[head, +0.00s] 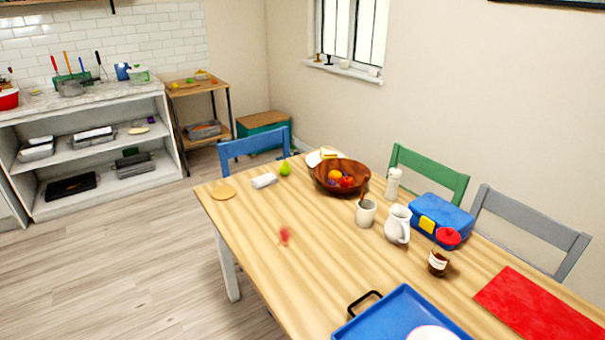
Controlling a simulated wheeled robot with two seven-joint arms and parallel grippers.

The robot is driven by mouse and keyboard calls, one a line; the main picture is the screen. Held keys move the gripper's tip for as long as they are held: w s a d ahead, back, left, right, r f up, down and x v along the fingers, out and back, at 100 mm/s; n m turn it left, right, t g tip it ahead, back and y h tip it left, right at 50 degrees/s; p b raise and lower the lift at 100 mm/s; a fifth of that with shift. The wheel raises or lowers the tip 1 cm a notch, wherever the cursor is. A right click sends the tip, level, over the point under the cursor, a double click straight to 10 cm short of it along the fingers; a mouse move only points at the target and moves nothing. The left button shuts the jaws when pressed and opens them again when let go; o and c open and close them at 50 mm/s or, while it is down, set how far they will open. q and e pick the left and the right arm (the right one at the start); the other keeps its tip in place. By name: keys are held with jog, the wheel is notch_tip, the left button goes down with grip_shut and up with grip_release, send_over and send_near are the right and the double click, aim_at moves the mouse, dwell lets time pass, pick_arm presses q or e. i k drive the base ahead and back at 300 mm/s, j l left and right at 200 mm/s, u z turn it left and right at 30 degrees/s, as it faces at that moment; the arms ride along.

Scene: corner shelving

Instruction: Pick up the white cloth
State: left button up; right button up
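A small white folded cloth (264,180) lies on the wooden table (290,275), near its far left end. It sits between a round tan coaster (223,192) on its left and a green apple (285,168) on its right, apart from both. Neither of my grippers shows in the head view.
A wooden fruit bowl (320,180), a mug (366,213), a white jug (397,225), a blue lunch box (440,212) and a blue tray (395,318) stand on the table. Open floor (110,270) lies to the left.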

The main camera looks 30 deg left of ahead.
aim_at(268, 180)
jog(key=i+j+z, duration=0.2)
jog(key=j+z, duration=0.15)
jog(key=j, duration=1.1)
jog(key=j+z, duration=0.35)
jog(key=j, duration=1.1)
